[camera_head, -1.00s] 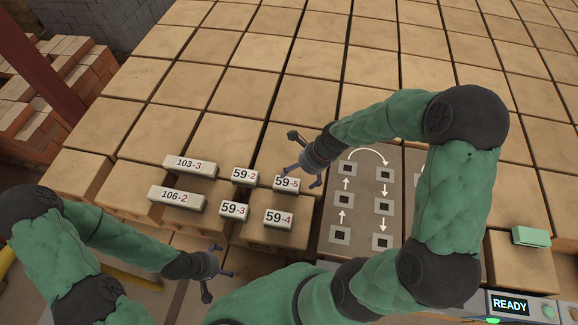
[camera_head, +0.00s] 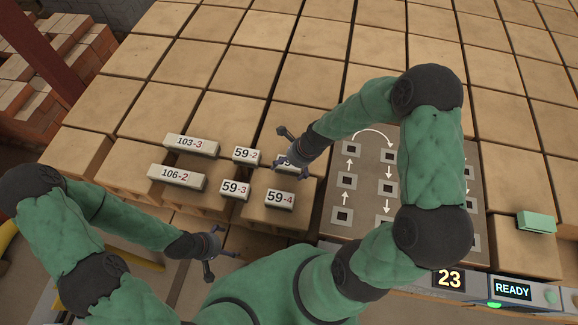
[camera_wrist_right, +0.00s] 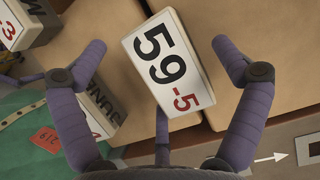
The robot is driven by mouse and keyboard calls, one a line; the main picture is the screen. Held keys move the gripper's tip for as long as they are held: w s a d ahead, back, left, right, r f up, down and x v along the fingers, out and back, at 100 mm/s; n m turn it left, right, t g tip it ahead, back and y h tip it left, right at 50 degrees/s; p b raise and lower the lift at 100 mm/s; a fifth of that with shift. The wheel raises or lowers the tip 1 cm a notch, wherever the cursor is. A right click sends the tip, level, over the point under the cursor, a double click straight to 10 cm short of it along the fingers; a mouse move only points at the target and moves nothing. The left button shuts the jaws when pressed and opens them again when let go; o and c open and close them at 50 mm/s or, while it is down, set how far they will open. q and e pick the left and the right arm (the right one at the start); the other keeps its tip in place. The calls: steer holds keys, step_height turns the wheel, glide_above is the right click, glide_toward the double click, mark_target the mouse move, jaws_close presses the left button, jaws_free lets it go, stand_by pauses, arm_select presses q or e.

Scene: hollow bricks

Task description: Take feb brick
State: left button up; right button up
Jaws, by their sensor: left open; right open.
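White bricks with printed numbers stand on pallets: 103-3 (camera_head: 191,145), 106-2 (camera_head: 177,174), 59-2 (camera_head: 246,156), 59-3 (camera_head: 235,190), 59-4 (camera_head: 280,199) and 59-5 (camera_wrist_right: 168,62). I see no label reading "feb". My right gripper (camera_head: 290,150) is over 59-5 and largely hides it in the head view. In the right wrist view its open fingers stand on both sides of 59-5, apart from it, and a third finger is near its lower edge. My left gripper (camera_head: 220,256) is open and empty, low in front of the pallets.
A grey board (camera_head: 361,213) with square pads and white arrows lies to the right of the bricks, partly behind my right arm. A display reads 23 (camera_head: 449,279), and a panel (camera_head: 512,289) reads READY. A green block (camera_head: 536,222) sits at far right.

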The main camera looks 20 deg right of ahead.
steer(key=shift+w+a+f, duration=0.1)
steer(key=shift+f, duration=0.35)
steer(key=shift+r, duration=0.1)
steer(key=c, duration=1.6)
